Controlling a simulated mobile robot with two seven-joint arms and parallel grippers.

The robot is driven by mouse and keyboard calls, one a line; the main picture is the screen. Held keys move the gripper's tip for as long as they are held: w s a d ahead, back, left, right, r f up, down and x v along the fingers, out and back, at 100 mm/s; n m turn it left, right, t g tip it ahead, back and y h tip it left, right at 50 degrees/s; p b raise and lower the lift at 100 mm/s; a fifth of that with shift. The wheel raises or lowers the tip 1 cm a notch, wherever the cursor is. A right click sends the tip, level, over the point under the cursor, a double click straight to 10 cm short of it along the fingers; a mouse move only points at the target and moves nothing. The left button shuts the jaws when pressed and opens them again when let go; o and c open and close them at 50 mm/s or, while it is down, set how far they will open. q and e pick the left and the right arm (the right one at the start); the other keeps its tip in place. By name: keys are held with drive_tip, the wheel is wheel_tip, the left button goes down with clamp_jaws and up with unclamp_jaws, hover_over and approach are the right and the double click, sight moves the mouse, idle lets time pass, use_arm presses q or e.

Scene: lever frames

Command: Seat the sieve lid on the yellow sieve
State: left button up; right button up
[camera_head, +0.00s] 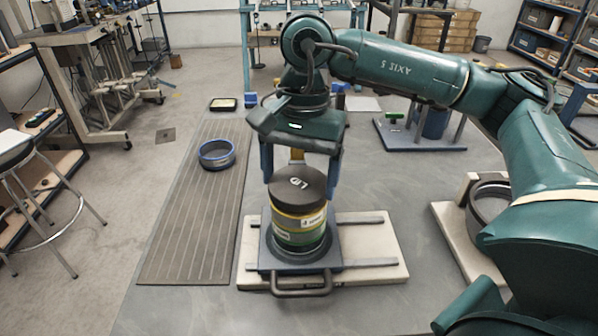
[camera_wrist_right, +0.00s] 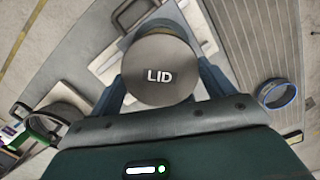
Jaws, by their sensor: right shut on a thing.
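The dark round sieve lid (camera_head: 297,186), marked LID, is at the top of a stack of sieves in the head view. The yellow sieve (camera_head: 290,221) is right under it, with a green sieve (camera_head: 300,241) lower in the stack. My right gripper (camera_head: 302,180) points down from above and is shut on the lid, one finger on each side. The lid also fills the upper middle of the right wrist view (camera_wrist_right: 162,72). Lid and yellow sieve look very close; I cannot tell whether they touch. My left gripper is not in view.
The stack stands on a dark base with a front handle (camera_head: 300,285), on a pale board (camera_head: 375,234). A blue-rimmed ring (camera_head: 216,154) lies on the ribbed mat (camera_head: 190,215) at left. A grey ring (camera_head: 488,205) sits on a board at right, near my right arm.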

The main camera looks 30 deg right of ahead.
drive_tip(key=shift+f+b, duration=0.4)
drive_tip(key=shift+b, duration=0.05)
idle(0.4)
drive_tip(key=o, duration=1)
wheel_tip(320, 180, up, 13)
drive_tip(key=d+p, duration=0.1)
drive_tip(key=p, duration=0.1)
drive_tip(key=shift+w+d, duration=0.15)
drive_tip(key=shift+w, duration=0.3)
drive_tip(key=shift+r, duration=0.1)
